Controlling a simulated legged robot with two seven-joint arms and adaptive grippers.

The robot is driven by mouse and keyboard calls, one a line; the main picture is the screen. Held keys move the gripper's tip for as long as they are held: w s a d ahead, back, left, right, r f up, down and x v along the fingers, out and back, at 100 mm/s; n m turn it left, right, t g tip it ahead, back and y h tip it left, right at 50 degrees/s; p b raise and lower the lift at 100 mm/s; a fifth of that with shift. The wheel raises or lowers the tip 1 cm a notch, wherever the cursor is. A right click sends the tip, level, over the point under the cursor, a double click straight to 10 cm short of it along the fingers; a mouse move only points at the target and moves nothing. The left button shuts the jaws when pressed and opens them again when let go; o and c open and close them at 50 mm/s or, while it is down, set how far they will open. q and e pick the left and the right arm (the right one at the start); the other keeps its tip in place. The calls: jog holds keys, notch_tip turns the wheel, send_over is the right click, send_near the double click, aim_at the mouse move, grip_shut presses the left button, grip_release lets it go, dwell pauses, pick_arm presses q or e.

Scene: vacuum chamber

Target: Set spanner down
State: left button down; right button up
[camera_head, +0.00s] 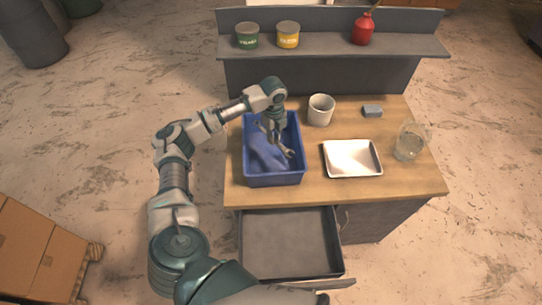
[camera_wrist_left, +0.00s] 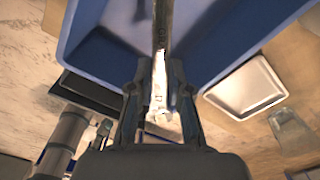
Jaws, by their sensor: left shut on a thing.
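The spanner (camera_head: 289,153) is a grey metal tool, seen over the inside of the blue bin (camera_head: 274,180) on the workbench. My left gripper (camera_head: 273,138) reaches down over the bin and is shut on the spanner. In the left wrist view the spanner (camera_wrist_left: 161,38) runs upright in the picture between the two fingers of my left gripper (camera_wrist_left: 154,82). The blue bin (camera_wrist_left: 85,35) lies behind it there. I cannot tell whether the spanner touches the bin floor. My right gripper is not in view.
A white mug (camera_head: 320,109), a grey block (camera_head: 372,111), a white tray (camera_head: 352,171) and a clear glass jar (camera_head: 410,142) stand right of the bin. An open drawer (camera_head: 290,272) juts out below. A shelf (camera_head: 330,46) holds two tins and a red oil can (camera_head: 363,30).

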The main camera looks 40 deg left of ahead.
pick_arm(q)
jog(key=a+m, duration=0.4)
jog(key=m+b, duration=0.3)
jog(key=b, duration=0.3)
send_over(260, 159)
notch_tip(260, 159, down, 6)
notch_tip(260, 159, down, 9)
jog(key=shift+w+a+f, duration=0.1)
jog(key=shift+f, duration=0.4)
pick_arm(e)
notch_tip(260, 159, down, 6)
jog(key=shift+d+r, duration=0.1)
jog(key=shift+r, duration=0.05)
pick_arm(q)
jog(key=shift+f, duration=0.1)
jog(key=c, duration=1.2)
grip_release()
jog(key=shift+o, duration=0.5)
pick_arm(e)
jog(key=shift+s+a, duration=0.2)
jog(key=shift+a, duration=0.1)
